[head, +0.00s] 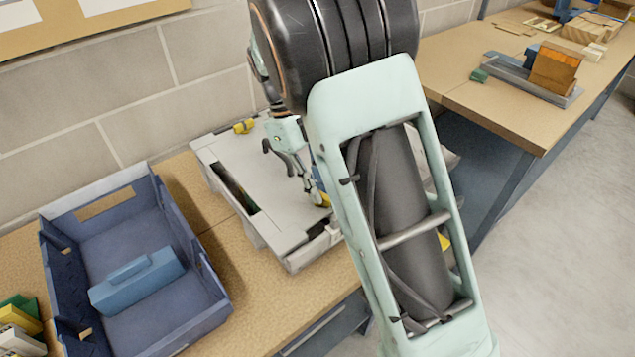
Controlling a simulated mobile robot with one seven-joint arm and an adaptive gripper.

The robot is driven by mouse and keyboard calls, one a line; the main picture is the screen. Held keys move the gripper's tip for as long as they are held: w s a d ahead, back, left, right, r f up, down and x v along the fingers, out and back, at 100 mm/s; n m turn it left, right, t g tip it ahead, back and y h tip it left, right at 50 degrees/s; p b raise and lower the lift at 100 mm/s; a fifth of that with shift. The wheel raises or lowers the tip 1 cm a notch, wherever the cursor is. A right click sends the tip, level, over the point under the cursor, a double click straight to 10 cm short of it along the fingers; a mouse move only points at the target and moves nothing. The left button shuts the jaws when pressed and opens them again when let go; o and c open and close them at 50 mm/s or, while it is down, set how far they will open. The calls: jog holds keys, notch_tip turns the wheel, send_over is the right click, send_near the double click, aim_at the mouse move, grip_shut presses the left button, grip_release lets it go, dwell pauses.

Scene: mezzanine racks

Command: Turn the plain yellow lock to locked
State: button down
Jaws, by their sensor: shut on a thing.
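A light grey case (235,165) lies on the wooden bench, with my arm covering much of its right side. A small yellow lock (243,126) sits at its back left edge. My gripper (314,197) points down at the case's front right part. It is shut on a second yellow piece (323,199), which looks like a lock with a bit of blue beside it. The fingers and arm hide most of this piece, so its turn position cannot be told. Another yellow bit (444,242) shows right of my arm, partly hidden. I cannot tell for certain which lock is plain.
A blue open bin (197,262) with a blue block (138,281) in it stands left of the case. Green, yellow and white pieces (20,325) lie at the lower left. A second bench (500,100) at the right holds a tray with an orange block (555,68).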

jog(key=shift+m+g+y+p, duration=0.35)
jog(key=shift+m+p, duration=0.25)
jog(key=shift+m, duration=0.6)
jog(key=c, duration=2)
grip_release()
jog(key=shift+o, duration=0.2)
jog(key=v, duration=1.2)
jog(key=shift+d, duration=0.2)
